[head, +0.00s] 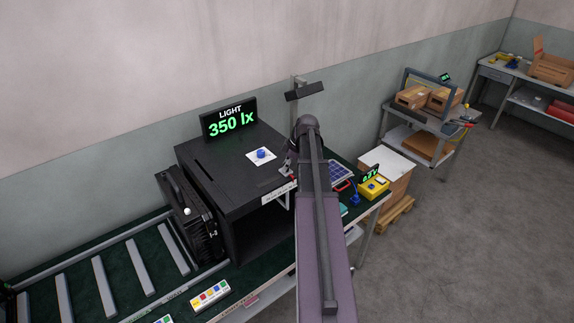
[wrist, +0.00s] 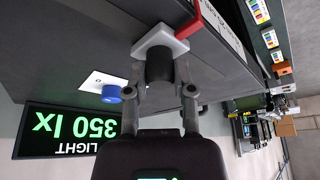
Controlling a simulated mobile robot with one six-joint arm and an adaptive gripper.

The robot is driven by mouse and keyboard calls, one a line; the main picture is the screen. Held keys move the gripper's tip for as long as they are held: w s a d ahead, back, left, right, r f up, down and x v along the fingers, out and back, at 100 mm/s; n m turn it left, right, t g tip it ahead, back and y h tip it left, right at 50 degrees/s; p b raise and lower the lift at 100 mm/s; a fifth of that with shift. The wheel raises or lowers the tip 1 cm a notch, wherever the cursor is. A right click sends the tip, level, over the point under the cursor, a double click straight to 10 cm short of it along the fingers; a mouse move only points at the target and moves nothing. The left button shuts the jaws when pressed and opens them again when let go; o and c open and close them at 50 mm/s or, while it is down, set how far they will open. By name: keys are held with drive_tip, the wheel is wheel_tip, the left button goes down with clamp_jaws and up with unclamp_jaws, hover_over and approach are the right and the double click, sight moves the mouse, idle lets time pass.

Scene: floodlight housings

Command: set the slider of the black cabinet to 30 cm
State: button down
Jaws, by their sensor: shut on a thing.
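The black cabinet (head: 207,194) stands on a green-topped bench in the head view, open at its front. Its slider shows in the wrist view as a black knob (wrist: 159,62) on a pale square block with a red pointer (wrist: 187,18). The pointer lies by a white scale strip (wrist: 222,25) along the cabinet's top edge; its reading is too small to tell. My gripper (wrist: 160,82) is shut on the knob, one finger on each side. In the head view my arm hides the slider, and part of the scale strip (head: 279,193) shows beside it.
A blue knob (head: 261,153) on a white card sits on the cabinet top. A black finned floodlight housing (head: 190,215) stands left of it. A yellow device (head: 373,187) and a solar panel lie to the right.

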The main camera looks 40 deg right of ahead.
drive_tip(key=shift+c, duration=2.3)
unclamp_jaws()
drive_tip(key=shift+d, duration=0.15)
